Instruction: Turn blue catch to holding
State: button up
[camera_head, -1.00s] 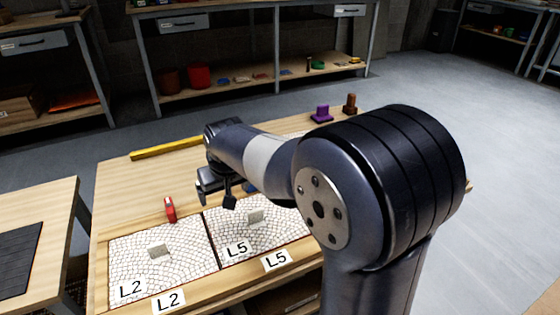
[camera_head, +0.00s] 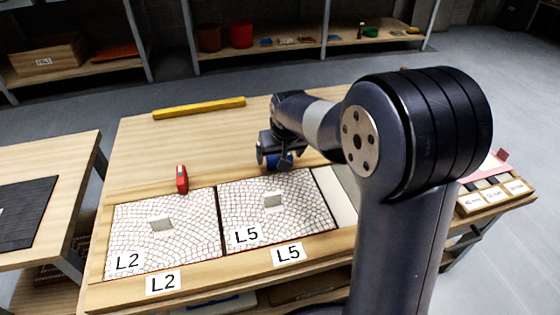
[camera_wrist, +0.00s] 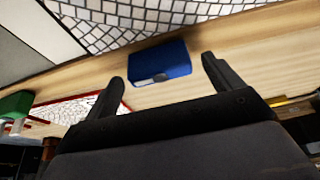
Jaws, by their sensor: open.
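The blue catch (camera_wrist: 160,62) is a small blue block with a grey patch on its near side, on the wooden table by the edge of a tiled panel. In the head view the blue catch (camera_head: 284,161) is mostly hidden by my gripper (camera_head: 270,157). In the wrist view my gripper (camera_wrist: 162,70) is open, its two dark fingers apart on either side of the catch's line. The catch shows ahead of the gap, and I cannot tell whether a finger touches it. Panel L5 (camera_head: 290,215) lies in front of it.
A red catch (camera_head: 181,179) stands behind panel L2 (camera_head: 150,245). A yellow bar (camera_head: 199,108) lies at the table's back. A green block (camera_wrist: 14,106) is at the left of the wrist view. Small trays (camera_head: 490,195) sit at the right.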

jog(key=shift+x, duration=0.8)
jog(key=shift+c, duration=0.4)
jog(key=c, duration=0.9)
